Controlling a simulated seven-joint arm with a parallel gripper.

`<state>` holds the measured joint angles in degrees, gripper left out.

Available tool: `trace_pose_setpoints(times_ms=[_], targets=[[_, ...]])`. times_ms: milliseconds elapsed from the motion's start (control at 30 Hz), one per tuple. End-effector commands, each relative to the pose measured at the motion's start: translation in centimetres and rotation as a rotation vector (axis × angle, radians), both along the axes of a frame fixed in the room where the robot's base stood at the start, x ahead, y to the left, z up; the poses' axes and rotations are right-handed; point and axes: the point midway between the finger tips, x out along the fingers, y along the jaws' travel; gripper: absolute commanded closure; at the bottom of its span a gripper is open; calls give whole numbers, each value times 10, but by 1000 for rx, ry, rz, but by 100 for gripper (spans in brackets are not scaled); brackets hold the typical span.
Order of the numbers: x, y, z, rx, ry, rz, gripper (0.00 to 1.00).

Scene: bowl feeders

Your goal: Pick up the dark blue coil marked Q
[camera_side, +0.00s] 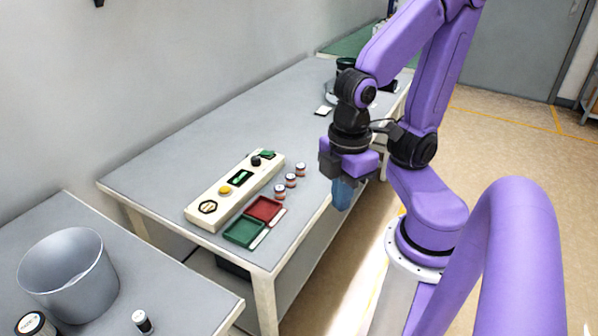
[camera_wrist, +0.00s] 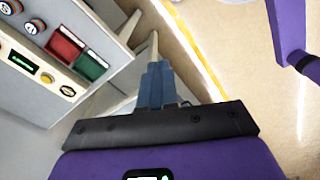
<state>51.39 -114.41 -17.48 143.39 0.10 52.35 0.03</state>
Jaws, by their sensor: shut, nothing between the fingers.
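Three small round coils stand in a row on the grey table in the side view: a far one (camera_side: 300,169), a middle one (camera_side: 291,180) and a near one (camera_side: 280,191). My gripper (camera_side: 343,194) is shut and empty, pointing down off the table's right edge, apart from the coils. Its blue fingers (camera_wrist: 156,85) are together in the wrist view.
A red tray (camera_side: 263,208) and a green tray (camera_side: 243,233) lie near the coils, beside a cream control box (camera_side: 222,198). The table's far middle is mostly clear.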

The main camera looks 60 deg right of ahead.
Motion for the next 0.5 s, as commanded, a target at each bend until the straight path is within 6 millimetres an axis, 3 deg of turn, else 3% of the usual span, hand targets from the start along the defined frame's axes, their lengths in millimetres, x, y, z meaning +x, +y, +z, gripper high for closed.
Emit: trace_pose_setpoints(times_ms=[267,500], targets=[[0,0,0,0,0,0,100],[0,0,0,0,0,0,34]])
